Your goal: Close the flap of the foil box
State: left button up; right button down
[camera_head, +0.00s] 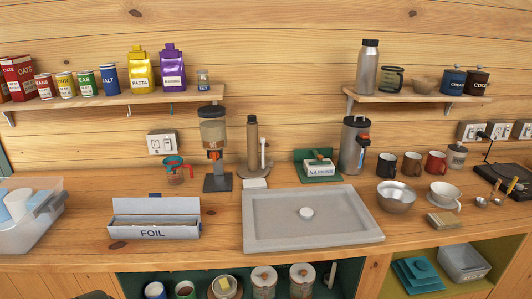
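The foil box (153,232) is a long pale grey box labelled FOIL on the wooden counter, left of the grey tray. Its flap (156,206) stands up along the back edge, so the box is open. The brownish inside shows as a narrow strip between the flap and the front wall. Neither of my grippers shows in the head view. A small dark shape sits at the bottom edge, left of the middle, too cut off to identify.
A clear bin (30,225) stands left of the foil box, and the grey tray (310,238) right of it. The counter strip before the box is clear.

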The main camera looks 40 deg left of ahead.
aim_at(155, 204)
jog(key=u, duration=2.15)
jog(key=i+l+u, duration=0.2)
jog(key=i+l, duration=0.45)
jog(key=i, duration=0.15)
